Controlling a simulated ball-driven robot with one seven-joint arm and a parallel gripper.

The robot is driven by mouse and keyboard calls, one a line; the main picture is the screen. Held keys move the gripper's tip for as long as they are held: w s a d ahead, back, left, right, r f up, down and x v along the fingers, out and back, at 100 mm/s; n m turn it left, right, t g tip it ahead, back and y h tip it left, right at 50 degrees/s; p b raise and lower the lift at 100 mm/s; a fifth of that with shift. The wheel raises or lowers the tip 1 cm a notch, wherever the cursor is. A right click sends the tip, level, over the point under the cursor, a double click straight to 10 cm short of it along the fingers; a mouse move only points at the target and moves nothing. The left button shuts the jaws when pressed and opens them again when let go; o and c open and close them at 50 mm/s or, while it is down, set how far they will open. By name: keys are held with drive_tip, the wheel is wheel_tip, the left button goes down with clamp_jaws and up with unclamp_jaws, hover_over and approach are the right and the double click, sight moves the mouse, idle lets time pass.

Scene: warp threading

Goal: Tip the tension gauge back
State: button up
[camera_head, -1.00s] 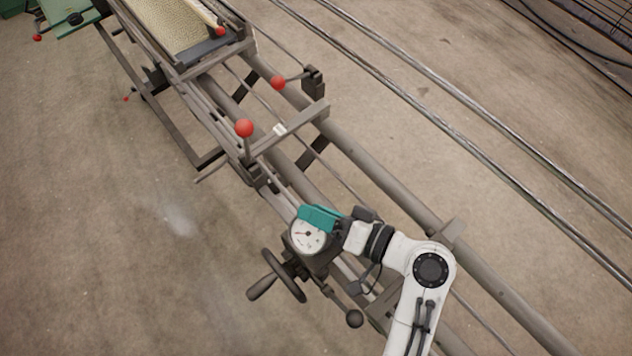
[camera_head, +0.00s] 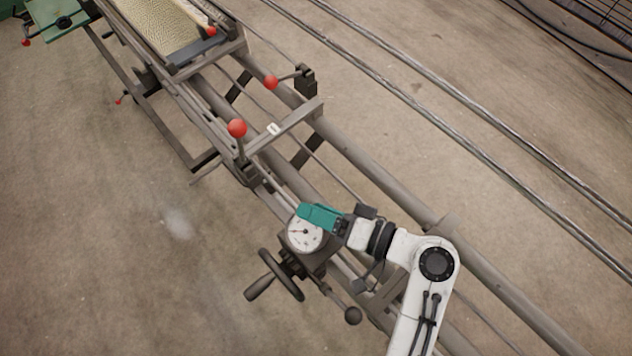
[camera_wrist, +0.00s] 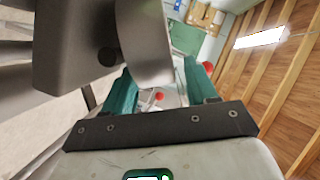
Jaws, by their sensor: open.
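The tension gauge (camera_head: 304,236) is a round white dial with a dark needle, set on a dark housing on the machine's rail. It faces up towards the head camera. My gripper (camera_head: 318,216), with teal fingers, is at the gauge's upper right edge and overlaps its rim in the head view. In the wrist view my gripper (camera_wrist: 160,72) is open, with its two teal fingers apart. A smooth grey curved metal part (camera_wrist: 143,42), seemingly the gauge's housing, reaches between them, nearer the left finger. Whether either finger touches it cannot be told.
Red-knobbed levers (camera_head: 237,128) stand further up the frame. Long round rails (camera_head: 380,176) run diagonally. Bare floor (camera_head: 100,240) lies to the left.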

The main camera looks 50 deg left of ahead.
drive_tip(key=b+v, duration=0.1)
drive_tip(key=v, duration=0.9)
drive_tip(key=shift+r, duration=0.1)
